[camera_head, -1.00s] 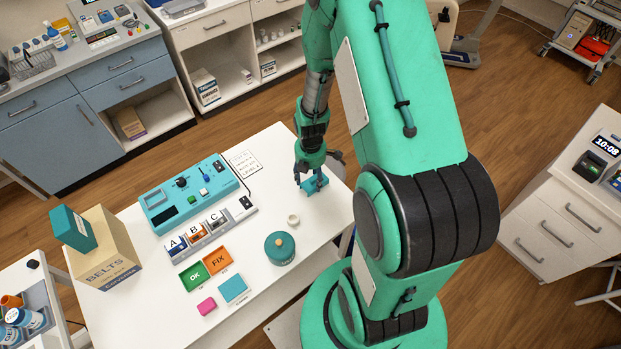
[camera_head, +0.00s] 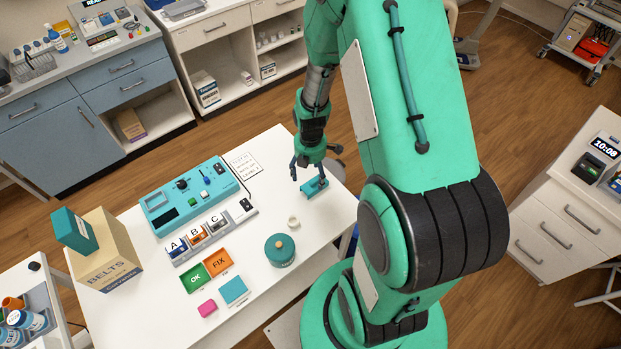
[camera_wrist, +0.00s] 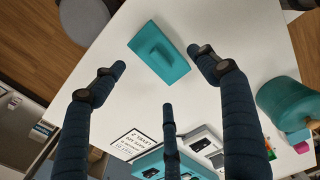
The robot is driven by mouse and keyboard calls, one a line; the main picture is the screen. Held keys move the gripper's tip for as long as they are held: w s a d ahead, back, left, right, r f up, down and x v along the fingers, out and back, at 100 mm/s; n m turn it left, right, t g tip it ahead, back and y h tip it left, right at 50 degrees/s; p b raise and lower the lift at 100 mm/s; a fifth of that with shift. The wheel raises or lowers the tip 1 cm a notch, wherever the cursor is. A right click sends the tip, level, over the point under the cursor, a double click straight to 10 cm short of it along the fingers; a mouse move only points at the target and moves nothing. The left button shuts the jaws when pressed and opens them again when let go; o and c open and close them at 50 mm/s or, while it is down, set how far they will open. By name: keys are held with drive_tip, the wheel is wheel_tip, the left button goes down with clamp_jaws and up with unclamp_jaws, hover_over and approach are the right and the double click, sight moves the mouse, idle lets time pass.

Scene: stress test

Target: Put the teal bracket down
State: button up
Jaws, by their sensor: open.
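The teal bracket (camera_head: 314,187) lies on the white table (camera_head: 322,217) near its far right corner. In the wrist view the bracket (camera_wrist: 160,54) shows as a flat teal plate with a raised part on top, resting on the bare tabletop. My gripper (camera_head: 309,172) is just above and beside the bracket in the head view. In the wrist view its dark fingers (camera_wrist: 160,78) are spread wide with a visible gap to the bracket, and nothing is between them.
A teal test box (camera_head: 188,195) and a printed card (camera_head: 245,165) lie left of the bracket. A BELTS carton (camera_head: 107,262) stands at the left. The table edge is close to the bracket.

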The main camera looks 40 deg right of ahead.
wheel_tip(320, 180, up, 8)
drive_tip(key=p, duration=0.1)
idle(0.8)
drive_tip(key=s+a+r+m+t, duration=0.1)
drive_tip(key=a+r+m, duration=0.35)
drive_tip(key=r, duration=0.65)
drive_tip(key=s+a+r+m+t, duration=0.15)
drive_tip(key=a+r+m, duration=0.35)
drive_tip(key=r, duration=0.7)
drive_tip(key=s+a+r+m+t, duration=0.3)
drive_tip(key=s+a+r+m, duration=0.5)
drive_tip(key=s+a+r, duration=0.2)
drive_tip(key=v, duration=0.4)
drive_tip(key=shift+s, duration=0.5)
drive_tip(key=shift+r+m, duration=0.1)
drive_tip(key=shift+m, duration=0.15)
